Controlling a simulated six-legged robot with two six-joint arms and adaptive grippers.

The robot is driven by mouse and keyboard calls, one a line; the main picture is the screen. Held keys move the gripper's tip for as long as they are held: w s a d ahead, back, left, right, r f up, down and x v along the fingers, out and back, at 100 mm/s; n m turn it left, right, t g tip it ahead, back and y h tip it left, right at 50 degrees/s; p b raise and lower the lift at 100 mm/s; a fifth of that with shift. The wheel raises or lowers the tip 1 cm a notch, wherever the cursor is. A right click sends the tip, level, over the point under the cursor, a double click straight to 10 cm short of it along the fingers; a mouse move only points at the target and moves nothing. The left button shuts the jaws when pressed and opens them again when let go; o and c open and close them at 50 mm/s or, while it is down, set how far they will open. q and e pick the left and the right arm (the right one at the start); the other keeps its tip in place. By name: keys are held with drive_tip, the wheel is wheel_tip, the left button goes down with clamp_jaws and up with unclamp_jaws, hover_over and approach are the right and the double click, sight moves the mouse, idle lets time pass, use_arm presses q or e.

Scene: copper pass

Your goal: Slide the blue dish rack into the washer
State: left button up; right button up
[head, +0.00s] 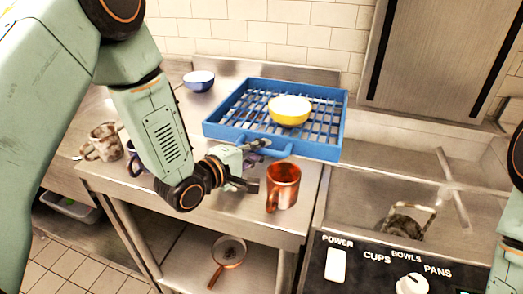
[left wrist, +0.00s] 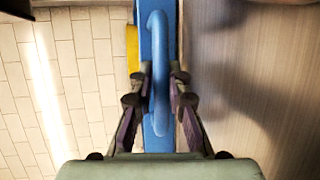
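The blue dish rack (head: 222,132) sits on the steel counter, with a yellow bowl (head: 290,110) in it. A blue handle sticks out from its front side. My left gripper (head: 258,160) is at this handle. In the left wrist view, the handle (left wrist: 157,60) lies between the fingers of my left gripper (left wrist: 160,74), which look open on either side of it; I cannot tell whether they touch it. The washer (head: 345,200) is at the right, with an open steel basin and a black control panel. My right gripper is out of view.
A copper mug (head: 283,187) stands just in front of the rack, close to my left gripper. A blue bowl (head: 198,81) is behind left, and a speckled mug (head: 103,143) is at the left. A metal-framed item (head: 408,220) lies in the washer basin. A steel hood (head: 435,55) is above.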

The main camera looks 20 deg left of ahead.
use_arm(q)
drive_tip(key=o, duration=0.4)
drive_tip(key=v, duration=1)
drive_tip(key=shift+s+a, duration=0.2)
drive_tip(key=shift+a, duration=0.05)
drive_tip(key=shift+s+a+r, duration=0.15)
drive_tip(key=shift+s, duration=0.55)
